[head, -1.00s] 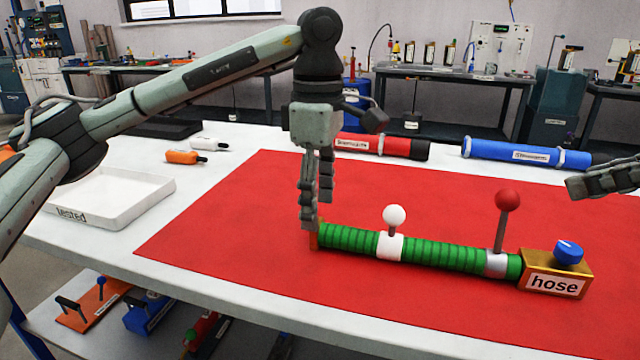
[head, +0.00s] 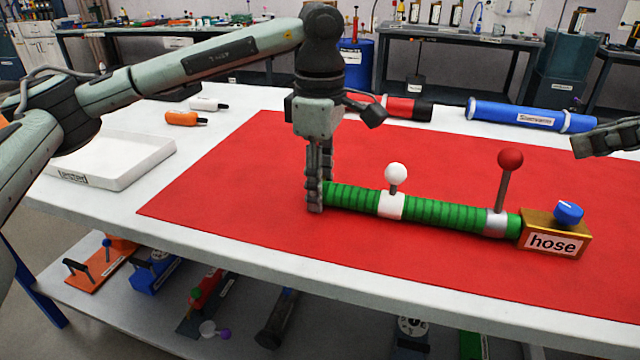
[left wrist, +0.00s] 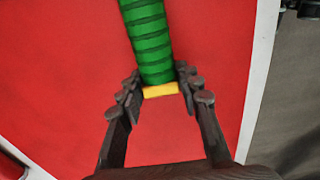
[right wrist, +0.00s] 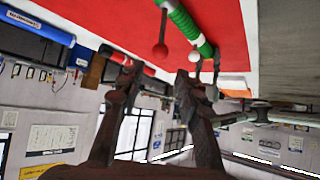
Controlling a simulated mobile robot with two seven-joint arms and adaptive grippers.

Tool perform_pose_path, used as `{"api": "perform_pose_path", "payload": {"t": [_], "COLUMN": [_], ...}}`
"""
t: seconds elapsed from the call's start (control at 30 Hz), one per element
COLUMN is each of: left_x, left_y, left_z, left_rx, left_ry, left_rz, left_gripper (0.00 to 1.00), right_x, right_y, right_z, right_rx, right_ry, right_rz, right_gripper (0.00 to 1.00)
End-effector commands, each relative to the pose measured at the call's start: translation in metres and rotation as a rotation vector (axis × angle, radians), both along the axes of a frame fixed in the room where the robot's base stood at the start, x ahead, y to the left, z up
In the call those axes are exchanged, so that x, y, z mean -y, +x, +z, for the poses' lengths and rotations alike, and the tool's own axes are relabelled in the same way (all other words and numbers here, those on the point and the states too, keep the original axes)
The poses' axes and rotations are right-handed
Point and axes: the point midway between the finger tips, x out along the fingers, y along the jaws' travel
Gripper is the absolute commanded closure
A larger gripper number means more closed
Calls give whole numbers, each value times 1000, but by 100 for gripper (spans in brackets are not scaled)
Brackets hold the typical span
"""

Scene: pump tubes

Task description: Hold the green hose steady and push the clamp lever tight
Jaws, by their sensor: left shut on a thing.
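The green hose (head: 445,213) lies on the red mat, its right end in a brass block labelled "hose" (head: 553,242). My left gripper (head: 318,192) is shut on the hose's left end; in the left wrist view its fingers (left wrist: 160,88) flank the end beside a yellow piece. The clamp lever, a grey rod with a red ball (head: 510,160), stands nearly upright on a grey clamp band (head: 496,222). A white knob (head: 396,173) stands on a white band mid-hose. My right gripper (head: 582,147) is at the right edge, apart from the lever; its fingers (right wrist: 155,72) are spread and empty.
A blue knob (head: 569,212) tops the brass block. Blue (head: 530,115) and red (head: 395,105) tubes lie behind the mat. A white tray (head: 140,172) and an orange bottle (head: 183,118) are at left. The red mat (head: 250,190) has clear room around the hose.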

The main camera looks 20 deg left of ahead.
Motion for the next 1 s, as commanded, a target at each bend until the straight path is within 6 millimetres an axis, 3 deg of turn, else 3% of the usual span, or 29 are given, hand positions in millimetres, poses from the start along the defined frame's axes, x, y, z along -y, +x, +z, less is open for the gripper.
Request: {"api": "perform_pose_path", "payload": {"t": [0.03,0.17,0.27,0.57,0.77,1.0], "left_x": [0,0,0,0,0,0], "left_y": [0,0,0,0,0,0], "left_z": [0,0,0,0,0,0], "left_rx": [0,0,0,0,0,1], "left_ry": [0,0,0,0,-1,-1], "left_rz": [0,0,0,0,0,0], "left_gripper": [84,100,100,100,100,100], "right_x": [0,0,0,0,-7,-35], "right_y": [0,0,0,1,26,59], "right_z": [0,0,0,1,14,34], "right_rx": [0,0,0,-1,-33,-101], "right_ry": [0,0,0,0,-27,-111], "right_rz": [0,0,0,3,92,367], "right_gripper": [66,66,66,100,100,100]}}
